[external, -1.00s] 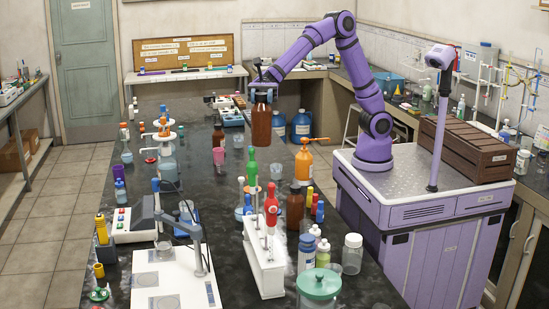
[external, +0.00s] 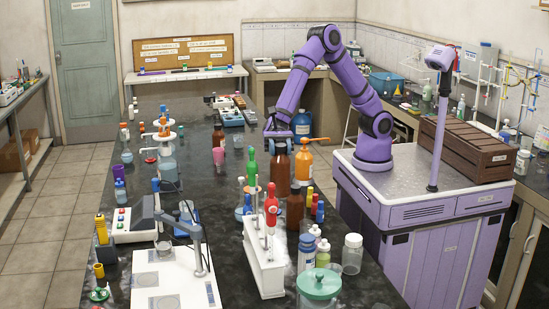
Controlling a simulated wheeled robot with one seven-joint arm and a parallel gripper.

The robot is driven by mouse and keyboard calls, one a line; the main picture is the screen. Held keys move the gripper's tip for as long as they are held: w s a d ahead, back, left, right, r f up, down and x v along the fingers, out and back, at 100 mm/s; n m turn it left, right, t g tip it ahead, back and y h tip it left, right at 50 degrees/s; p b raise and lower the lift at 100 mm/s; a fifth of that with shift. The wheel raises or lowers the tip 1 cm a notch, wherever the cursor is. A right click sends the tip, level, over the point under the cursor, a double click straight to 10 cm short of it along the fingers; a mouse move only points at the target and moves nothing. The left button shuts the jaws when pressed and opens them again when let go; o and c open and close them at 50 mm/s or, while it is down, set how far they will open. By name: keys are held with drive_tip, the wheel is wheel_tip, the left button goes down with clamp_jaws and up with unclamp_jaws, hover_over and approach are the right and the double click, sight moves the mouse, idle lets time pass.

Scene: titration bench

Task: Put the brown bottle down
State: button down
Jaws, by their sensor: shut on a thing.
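My gripper (external: 278,143) is shut on the neck end of a brown bottle (external: 280,172), in the external view. A second brown bottle (external: 295,208) stands on the bench just nearer the camera.
Red, yellow and blue capped items (external: 314,208) stand close at right of the second brown bottle. A white stand with a red-topped part (external: 265,262) is nearer the camera. The bench's middle left is fairly clear.

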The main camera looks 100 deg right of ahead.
sight(279, 186)
wheel_tip(279, 186, down, 21)
idle(0.8)
drive_tip(key=shift+f, duration=0.15)
drive_tip(key=c, duration=0.6)
unclamp_jaws()
drive_tip(key=d+r, duration=0.1)
drive_tip(key=r, duration=0.1)
drive_tip(key=d+r, duration=0.2)
drive_tip(key=r, duration=0.1)
drive_tip(key=shift+s+r, duration=0.25)
drive_tip(key=shift+r, duration=0.8)
